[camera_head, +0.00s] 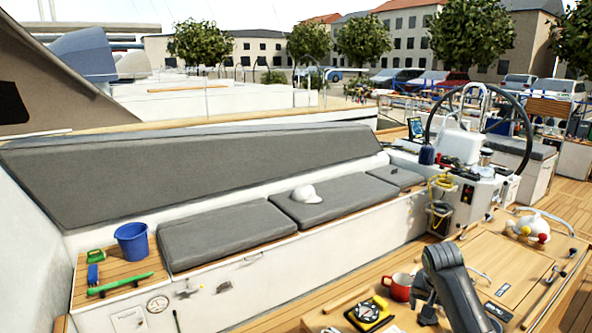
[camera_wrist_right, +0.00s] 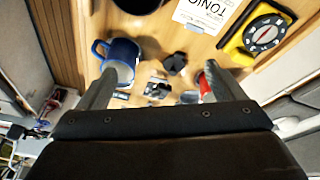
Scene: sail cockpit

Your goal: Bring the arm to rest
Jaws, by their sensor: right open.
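My right arm comes into the head view at the lower right, over the wooden cockpit table (camera_head: 455,252). Its gripper (camera_head: 427,308) is small and partly hidden there, close to the red mug (camera_head: 399,287). In the right wrist view my right gripper (camera_wrist_right: 166,72) has its two fingers spread apart, with nothing held between them. A blue mug (camera_wrist_right: 122,50) shows by the left finger, and a red thing (camera_wrist_right: 206,88) is partly covered by the right finger. A small dark object (camera_wrist_right: 175,62) lies between the fingers in that view. My left gripper is not in view.
A yellow and black compass (camera_head: 369,313) lies near the red mug; it also shows in the wrist view (camera_wrist_right: 263,34) beside a printed card (camera_wrist_right: 205,14). The steering wheel (camera_head: 480,88) stands behind. Bench cushions (camera_head: 225,235) and a blue bucket (camera_head: 132,243) are at left.

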